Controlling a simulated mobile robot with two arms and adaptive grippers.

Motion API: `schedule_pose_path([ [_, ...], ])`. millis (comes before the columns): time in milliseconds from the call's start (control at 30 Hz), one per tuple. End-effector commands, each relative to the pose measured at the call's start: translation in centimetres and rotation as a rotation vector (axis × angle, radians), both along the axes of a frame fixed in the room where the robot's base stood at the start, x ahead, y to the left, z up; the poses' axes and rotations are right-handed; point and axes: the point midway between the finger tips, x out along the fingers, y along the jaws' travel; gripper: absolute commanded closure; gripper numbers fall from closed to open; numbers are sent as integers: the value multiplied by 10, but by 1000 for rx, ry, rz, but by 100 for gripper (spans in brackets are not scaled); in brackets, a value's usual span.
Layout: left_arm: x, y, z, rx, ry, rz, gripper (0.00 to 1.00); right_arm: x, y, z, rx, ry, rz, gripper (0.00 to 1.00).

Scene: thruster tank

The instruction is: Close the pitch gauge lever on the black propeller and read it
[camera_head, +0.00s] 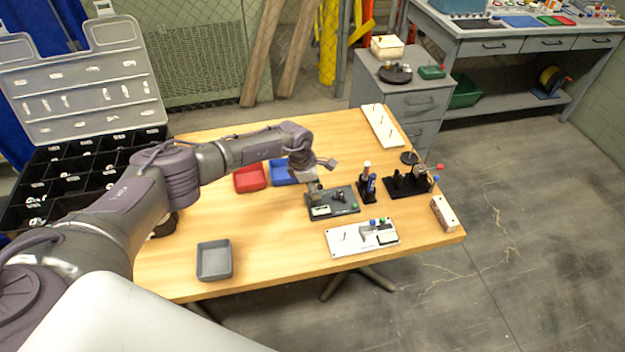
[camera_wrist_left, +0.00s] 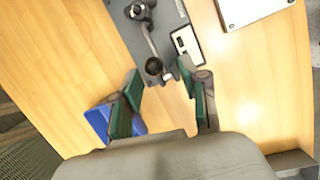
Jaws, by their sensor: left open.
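The pitch gauge is a dark grey plate (camera_head: 345,209) on the wooden table, with a small pale display (camera_head: 320,211) at its near left corner. A small black propeller (camera_head: 340,196) sits on the plate. In the left wrist view the plate (camera_wrist_left: 168,18) carries the display (camera_wrist_left: 186,42) and a lever with a round black knob (camera_wrist_left: 153,66). My left gripper (camera_head: 313,190) is over the plate's left end. In the left wrist view its green-padded fingers (camera_wrist_left: 165,90) are open, with the knob just beyond and between them, not gripped. The display's reading is too small to tell.
A white plate device (camera_head: 345,243) lies nearer. Right of the gauge stand a tool holder (camera_head: 367,190) and a black stand (camera_head: 400,186). Red (camera_head: 249,178) and blue (camera_head: 283,172) bins lie behind my arm, and a grey tray (camera_head: 214,260) at front left. The front middle is clear.

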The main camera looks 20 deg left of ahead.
Motion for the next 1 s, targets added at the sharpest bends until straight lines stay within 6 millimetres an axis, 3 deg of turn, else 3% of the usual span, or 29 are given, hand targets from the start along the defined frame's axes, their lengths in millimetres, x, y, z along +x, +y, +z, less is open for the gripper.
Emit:
schedule_pose_path([
  [600,-19,20,103,0,-2,0,56,0,-2,0,-2,0,-1,100],
  [1000,-21,22,114,0,-1,1,56,0,-2,0,-2,0,-1,100],
])
